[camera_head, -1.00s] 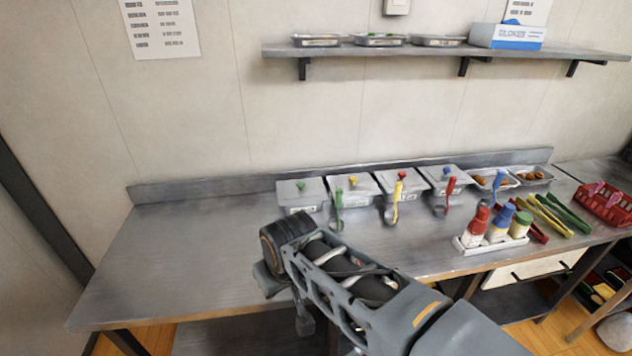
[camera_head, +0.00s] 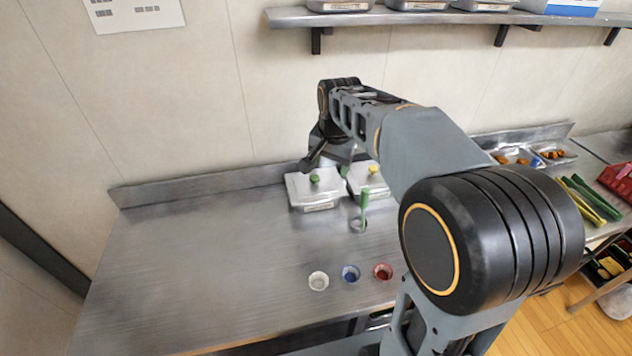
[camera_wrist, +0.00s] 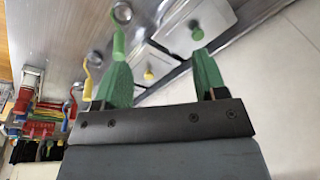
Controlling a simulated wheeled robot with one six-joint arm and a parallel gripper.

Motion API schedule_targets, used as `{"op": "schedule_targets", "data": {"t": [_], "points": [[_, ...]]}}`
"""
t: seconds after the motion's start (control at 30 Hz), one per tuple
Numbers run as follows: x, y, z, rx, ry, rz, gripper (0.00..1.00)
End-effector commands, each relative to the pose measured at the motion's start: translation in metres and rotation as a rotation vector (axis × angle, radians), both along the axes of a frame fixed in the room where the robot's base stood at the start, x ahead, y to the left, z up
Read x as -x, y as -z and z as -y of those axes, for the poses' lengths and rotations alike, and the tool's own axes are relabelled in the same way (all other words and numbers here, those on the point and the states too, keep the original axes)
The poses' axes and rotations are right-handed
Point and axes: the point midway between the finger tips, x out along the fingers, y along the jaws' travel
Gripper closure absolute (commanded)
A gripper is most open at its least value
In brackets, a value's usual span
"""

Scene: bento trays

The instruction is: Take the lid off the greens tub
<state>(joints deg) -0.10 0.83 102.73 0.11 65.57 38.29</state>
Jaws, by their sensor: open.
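The greens tub (camera_head: 313,204) is the steel tub at the left end of the row, with its lid (camera_head: 300,185) on and a green knob (camera_head: 315,179) on top. In the wrist view the green knob (camera_wrist: 197,33) shows just beyond the tip of one finger. My gripper (camera_wrist: 162,60) is open and empty, with two green fingers apart. A yellow knob (camera_wrist: 149,75) on the neighbouring lid shows between them. In the head view my wrist hangs over the back of the two left tubs, and the fingers are mostly hidden.
White (camera_head: 318,281), blue (camera_head: 350,273) and red (camera_head: 383,271) small bowls sit near the front edge. The worktop (camera_head: 200,260) is clear on the left. A shelf (camera_head: 400,17) runs above. My arm hides the other tubs.

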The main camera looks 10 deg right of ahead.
Motion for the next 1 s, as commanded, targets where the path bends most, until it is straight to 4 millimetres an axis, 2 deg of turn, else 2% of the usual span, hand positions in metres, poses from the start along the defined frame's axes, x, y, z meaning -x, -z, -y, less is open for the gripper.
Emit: {"op": "schedule_targets", "data": {"t": [0.03, 0.2, 0.4, 0.63, 0.77, 1.0], "points": [[-0.026, 0.0, 0.001, -0.014, 0.085, -0.025, 0.35], [-0.095, 0.01, 0.003, -0.055, 0.385, -0.087, 0.35], [-0.148, 0.036, 0.003, -0.076, 0.663, -0.141, 0.35], [-0.176, 0.059, 0.002, -0.082, 0.847, -0.17, 0.35], [-0.181, 0.071, 0.002, -0.082, 0.89, -0.179, 0.35], [-0.182, 0.113, 0.002, -0.082, 0.903, -0.182, 0.35]]}}
